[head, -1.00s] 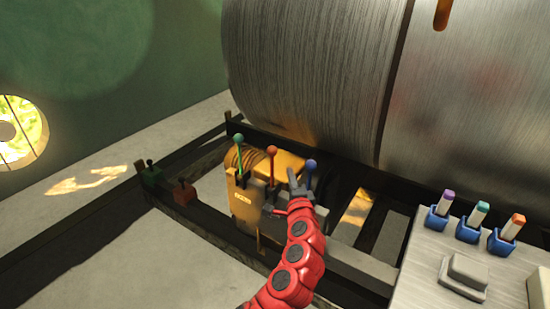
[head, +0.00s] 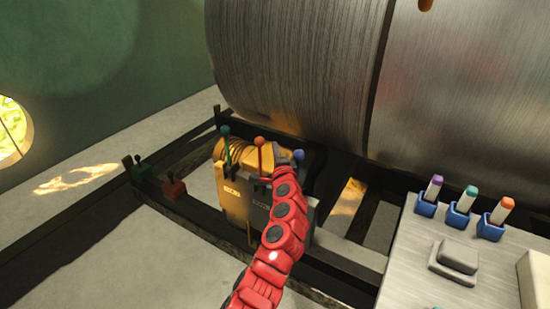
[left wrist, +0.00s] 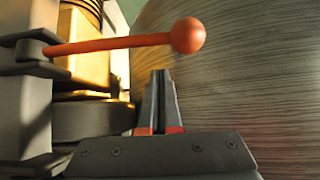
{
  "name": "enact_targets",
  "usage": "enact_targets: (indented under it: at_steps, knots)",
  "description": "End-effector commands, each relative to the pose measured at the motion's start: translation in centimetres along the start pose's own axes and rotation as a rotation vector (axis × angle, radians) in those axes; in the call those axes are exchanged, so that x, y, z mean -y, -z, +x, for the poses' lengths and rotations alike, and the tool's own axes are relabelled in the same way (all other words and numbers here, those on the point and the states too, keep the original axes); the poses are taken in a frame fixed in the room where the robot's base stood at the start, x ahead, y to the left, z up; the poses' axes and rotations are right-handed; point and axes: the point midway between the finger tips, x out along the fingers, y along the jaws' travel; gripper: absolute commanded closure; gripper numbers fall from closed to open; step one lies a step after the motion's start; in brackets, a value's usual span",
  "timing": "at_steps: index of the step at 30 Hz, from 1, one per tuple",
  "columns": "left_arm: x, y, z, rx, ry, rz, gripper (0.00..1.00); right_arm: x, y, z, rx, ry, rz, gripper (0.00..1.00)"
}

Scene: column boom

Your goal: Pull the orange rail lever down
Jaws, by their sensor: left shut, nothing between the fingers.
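The orange lever (head: 259,142) stands upright with a ball on top, between a green lever (head: 225,131) and a blue lever (head: 299,155) on the yellow and grey winch block. In the left wrist view its orange ball (left wrist: 187,35) and rod lie across the top of the picture. My left gripper (head: 284,154) is beside the orange lever, between it and the blue one. In the left wrist view the gripper's fingers (left wrist: 160,73) are shut and empty, pointing past the rod just below the ball. I cannot tell whether they touch it. My right gripper is out of view.
A large metal drum (head: 290,75) fills the space behind the levers. A panel (head: 405,265) with purple, teal and orange-topped switches stands at the right. Dark rails (head: 200,217) carry small green (head: 141,173) and red (head: 174,189) blocks at the left.

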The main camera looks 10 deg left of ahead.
Motion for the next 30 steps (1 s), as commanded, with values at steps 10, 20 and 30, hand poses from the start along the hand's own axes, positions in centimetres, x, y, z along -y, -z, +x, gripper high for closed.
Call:
enact_targets:
  at_steps: [10, 20, 30]
  knots:
    - [0.0, -0.9, 1.0, -0.001, 0.002, 0.002, 1.00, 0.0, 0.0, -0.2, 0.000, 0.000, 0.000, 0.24]
    - [0.1, -2.8, -0.7, -0.004, 0.002, 0.001, 1.00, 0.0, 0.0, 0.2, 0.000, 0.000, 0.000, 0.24]
    - [-0.1, -3.1, -0.9, -0.002, -0.001, 0.001, 1.00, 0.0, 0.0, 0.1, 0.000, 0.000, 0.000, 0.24]
